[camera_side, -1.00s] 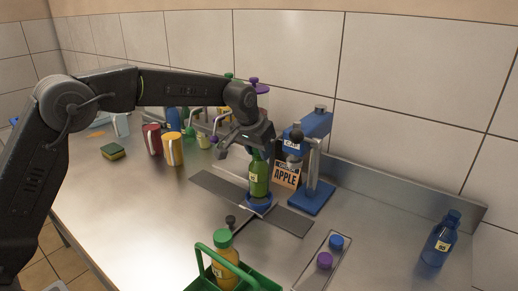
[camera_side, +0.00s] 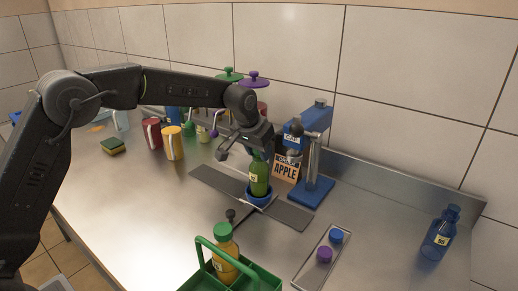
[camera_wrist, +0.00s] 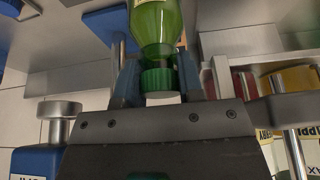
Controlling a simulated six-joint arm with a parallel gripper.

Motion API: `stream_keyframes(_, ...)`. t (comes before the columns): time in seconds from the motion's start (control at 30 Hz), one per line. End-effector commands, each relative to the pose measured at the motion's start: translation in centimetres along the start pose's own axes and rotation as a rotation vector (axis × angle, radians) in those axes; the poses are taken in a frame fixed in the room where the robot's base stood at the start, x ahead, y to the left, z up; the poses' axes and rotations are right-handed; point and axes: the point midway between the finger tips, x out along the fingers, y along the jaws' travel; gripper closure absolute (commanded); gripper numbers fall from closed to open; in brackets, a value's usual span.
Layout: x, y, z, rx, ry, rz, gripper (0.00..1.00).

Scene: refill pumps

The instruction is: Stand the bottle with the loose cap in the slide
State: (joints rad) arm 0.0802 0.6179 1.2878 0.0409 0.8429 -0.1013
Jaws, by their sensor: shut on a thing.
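The green bottle (camera_side: 259,180) with a small pale label stands about upright in the blue cup (camera_side: 258,200) of the slide, with its base inside the rim. The slide's dark flat rail (camera_side: 290,214) runs across the worktop under the cup. My gripper (camera_side: 256,150) is over the bottle's top and shut on it. In the wrist view the green bottle (camera_wrist: 157,25) and its ribbed green cap (camera_wrist: 158,80) are between my fingers (camera_wrist: 158,85). The side view mostly hides the cap. Whether the cap is loose cannot be told.
A blue capping press (camera_side: 312,160) and an APPLE sign (camera_side: 286,172) stand behind right. A green carrier (camera_side: 250,278) with an orange bottle (camera_side: 225,255) is in front. A tray (camera_side: 310,262) holds blue and purple caps. A blue bottle (camera_side: 440,235) is far right. Mugs (camera_side: 172,145) stand left.

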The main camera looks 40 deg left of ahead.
Motion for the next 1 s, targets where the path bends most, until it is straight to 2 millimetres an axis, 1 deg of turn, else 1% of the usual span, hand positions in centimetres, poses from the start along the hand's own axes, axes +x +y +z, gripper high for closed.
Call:
stream_keyframes(0.57, 0.06, 0.01, -0.01, 0.000, 0.003, 0.000, 1.00)
stream_keyframes(1.0, 0.64, 0.00, 0.24, 0.000, 0.002, 0.000, 1.00)
